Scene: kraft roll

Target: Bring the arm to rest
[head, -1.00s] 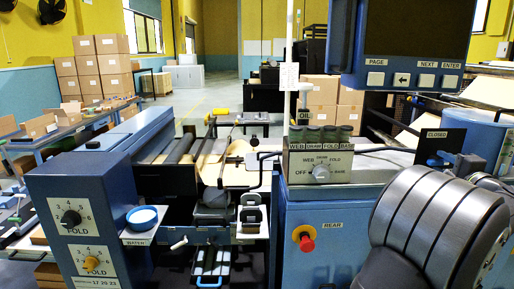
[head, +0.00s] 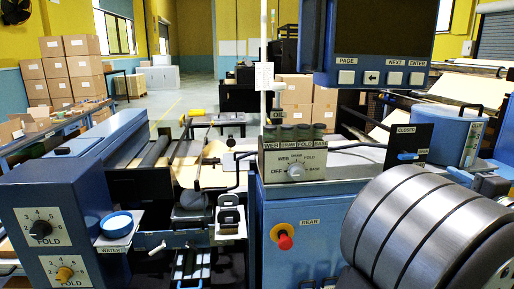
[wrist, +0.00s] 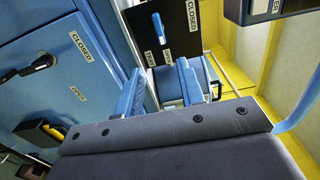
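My gripper (wrist: 160,68) shows in the wrist view as two blue fingers standing apart above a broad dark grey body. It is open, and nothing is held between the fingers. Beyond the gap are a black panel (wrist: 181,20) with a CLOSED label and part of a blue drum with a black handle. The fingers look clear of both, though the exact distance cannot be told. The gripper's fingers are not visible in the head view.
In the head view, a blue cabinet with a red REAR button (head: 285,242) stands at centre. A fold-dial cabinet (head: 60,170) with a blue water bowl (head: 117,222) is at left. A CLOSED panel (head: 409,145) and blue drum (head: 447,138) are at right. A screen unit (head: 372,40) hangs above.

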